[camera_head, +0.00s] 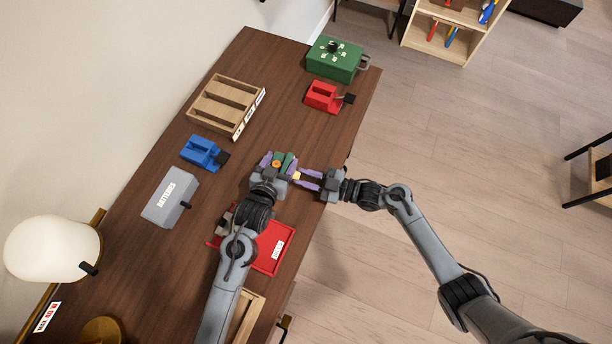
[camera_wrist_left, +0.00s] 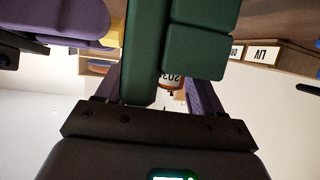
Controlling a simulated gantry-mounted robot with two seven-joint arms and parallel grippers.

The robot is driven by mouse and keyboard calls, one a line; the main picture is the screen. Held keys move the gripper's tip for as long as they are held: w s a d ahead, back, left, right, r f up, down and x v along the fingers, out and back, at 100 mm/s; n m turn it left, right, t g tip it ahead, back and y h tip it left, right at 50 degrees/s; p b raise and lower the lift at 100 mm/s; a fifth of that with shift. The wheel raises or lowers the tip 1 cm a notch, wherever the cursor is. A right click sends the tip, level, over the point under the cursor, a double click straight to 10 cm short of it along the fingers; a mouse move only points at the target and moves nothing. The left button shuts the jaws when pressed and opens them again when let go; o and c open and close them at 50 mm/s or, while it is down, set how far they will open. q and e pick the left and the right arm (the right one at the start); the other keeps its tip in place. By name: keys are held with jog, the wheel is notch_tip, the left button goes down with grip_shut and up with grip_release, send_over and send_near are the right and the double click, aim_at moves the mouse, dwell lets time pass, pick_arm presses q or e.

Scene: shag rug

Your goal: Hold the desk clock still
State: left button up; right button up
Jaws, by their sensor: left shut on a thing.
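The desk clock (camera_head: 288,162) is a dark green body near the middle of the desk, with a small orange round part (camera_head: 276,163) beside the green. My left gripper (camera_head: 275,164) is shut on it with purple fingers. In the left wrist view the green clock (camera_wrist_left: 195,45) fills the space between the fingers, and part of it is cut off by the frame. My right gripper (camera_head: 304,180) comes in from the right, close beside the clock. A small yellow thing (camera_head: 297,175) is at its fingertips; whether they grip it is unclear.
A red tray (camera_head: 270,262) lies below the left arm. A grey batteries box (camera_head: 170,198), blue fixture (camera_head: 202,152), wooden divided tray (camera_head: 213,118), red fixture (camera_head: 322,97) and green box (camera_head: 333,62) stand around. A lamp (camera_head: 52,248) stands at left. The desk's right edge is near.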

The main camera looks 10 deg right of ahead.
grip_shut()
jog(key=shift+m, duration=0.3)
jog(key=m, duration=0.3)
jog(key=shift+w+m, duration=0.1)
jog(key=shift+m, duration=1.8)
jog(key=shift+d, duration=0.1)
jog(key=o, duration=0.7)
grip_release()
